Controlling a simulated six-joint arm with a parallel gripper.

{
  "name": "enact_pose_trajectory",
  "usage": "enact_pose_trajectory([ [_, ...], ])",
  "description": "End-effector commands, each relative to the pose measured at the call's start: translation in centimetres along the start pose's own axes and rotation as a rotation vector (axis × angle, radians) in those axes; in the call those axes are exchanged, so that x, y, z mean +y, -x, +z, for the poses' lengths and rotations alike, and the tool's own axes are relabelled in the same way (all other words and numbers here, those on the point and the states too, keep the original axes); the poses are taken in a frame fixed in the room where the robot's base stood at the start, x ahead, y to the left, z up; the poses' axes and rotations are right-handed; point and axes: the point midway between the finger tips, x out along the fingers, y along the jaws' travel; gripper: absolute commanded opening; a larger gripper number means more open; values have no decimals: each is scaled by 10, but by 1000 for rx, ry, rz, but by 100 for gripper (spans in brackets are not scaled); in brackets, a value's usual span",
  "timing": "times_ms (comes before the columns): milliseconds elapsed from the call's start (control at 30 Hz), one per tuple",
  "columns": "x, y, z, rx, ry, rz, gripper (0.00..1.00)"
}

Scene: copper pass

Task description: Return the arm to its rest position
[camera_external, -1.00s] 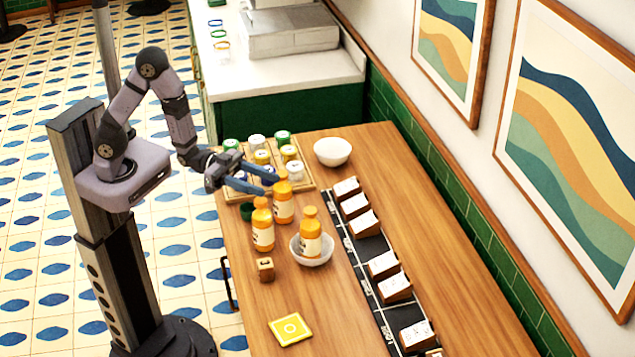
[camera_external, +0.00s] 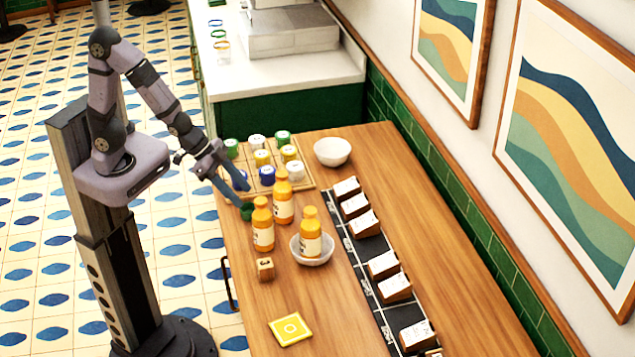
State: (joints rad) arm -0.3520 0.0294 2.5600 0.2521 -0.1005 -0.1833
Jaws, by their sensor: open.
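My gripper (camera_external: 238,193) is open and empty. It hangs in the air over the left edge of the wooden table (camera_external: 440,250), beside the tray of jars, with its blue-grey fingers pointing down and to the right. My arm is folded back toward its column, with the elbow raised. A dark green round thing (camera_external: 247,211) lies on the table just below the fingertips; the gap between them is hard to judge.
Two orange bottles (camera_external: 263,226) (camera_external: 283,200) stand near the gripper, and a third (camera_external: 310,234) stands in a white bowl (camera_external: 325,258). A wooden tray (camera_external: 307,183) holds several lidded jars. An empty bowl (camera_external: 332,152), a small wooden block (camera_external: 265,269), a yellow square (camera_external: 290,329) and a black strip (camera_external: 372,246) with white cards are also there.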

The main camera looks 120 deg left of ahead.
Motion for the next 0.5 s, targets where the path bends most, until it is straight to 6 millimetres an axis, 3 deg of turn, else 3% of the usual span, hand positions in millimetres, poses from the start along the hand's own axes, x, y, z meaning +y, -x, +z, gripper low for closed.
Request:
enact_pose_trajectory([
  [100, 30, 8, 46, -179, -74, 21, 46],
  [300, 64, 40, 112, -445, -185, 68, 46],
  [500, 80, 68, 149, -600, -253, 105, 46],
])
